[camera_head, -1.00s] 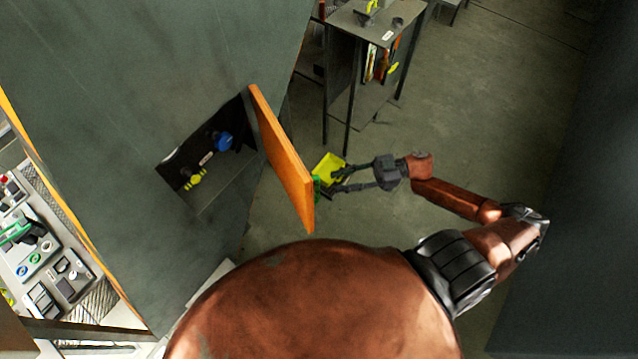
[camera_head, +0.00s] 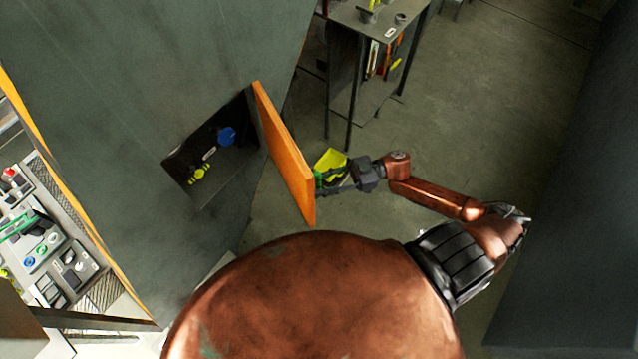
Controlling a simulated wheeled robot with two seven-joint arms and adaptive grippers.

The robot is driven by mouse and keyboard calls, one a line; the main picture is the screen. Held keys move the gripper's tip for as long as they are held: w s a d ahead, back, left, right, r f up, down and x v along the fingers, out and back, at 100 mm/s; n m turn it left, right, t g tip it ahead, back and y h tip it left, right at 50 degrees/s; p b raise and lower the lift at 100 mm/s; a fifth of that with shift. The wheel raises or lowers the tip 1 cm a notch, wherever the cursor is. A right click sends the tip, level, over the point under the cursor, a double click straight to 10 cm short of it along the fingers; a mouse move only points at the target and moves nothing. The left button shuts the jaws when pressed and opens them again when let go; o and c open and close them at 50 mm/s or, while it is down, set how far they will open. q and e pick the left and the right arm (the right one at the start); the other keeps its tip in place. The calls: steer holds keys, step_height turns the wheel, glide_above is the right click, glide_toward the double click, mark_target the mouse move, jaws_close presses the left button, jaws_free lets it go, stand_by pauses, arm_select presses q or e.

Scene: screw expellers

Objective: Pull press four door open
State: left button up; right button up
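The orange press door (camera_head: 285,150) stands swung out from the dark grey press, and its edge faces me. A small green part, seemingly the handle, shows at the door's right side (camera_head: 318,178). The opening beside the door (camera_head: 225,165) is uncovered, with a blue part (camera_head: 226,136) and a yellow part (camera_head: 200,174) inside. My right gripper (camera_head: 326,183) is at the outer face of the door, by the green part. Its fingers look apart, one above and one below the green part. Whether they touch it is too small to tell. My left gripper is out of view.
A yellow bin (camera_head: 331,160) is behind my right gripper. A dark metal stand (camera_head: 350,80) with tools is beyond it. A control panel (camera_head: 40,245) is at lower left. Open floor (camera_head: 470,110) lies to the right, up to a dark wall (camera_head: 580,200).

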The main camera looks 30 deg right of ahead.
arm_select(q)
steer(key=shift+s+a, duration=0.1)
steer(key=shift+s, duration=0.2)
arm_select(e)
jaws_close()
arm_select(q)
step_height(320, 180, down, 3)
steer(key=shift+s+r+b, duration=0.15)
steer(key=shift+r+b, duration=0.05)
steer(key=shift+b, duration=1.05)
arm_select(e)
steer(key=w+d, duration=0.2)
steer(key=d, duration=0.6)
steer(key=shift+d, duration=0.35)
steer(key=shift+w, duration=0.1)
jaws_free()
steer(key=shift+d, duration=0.1)
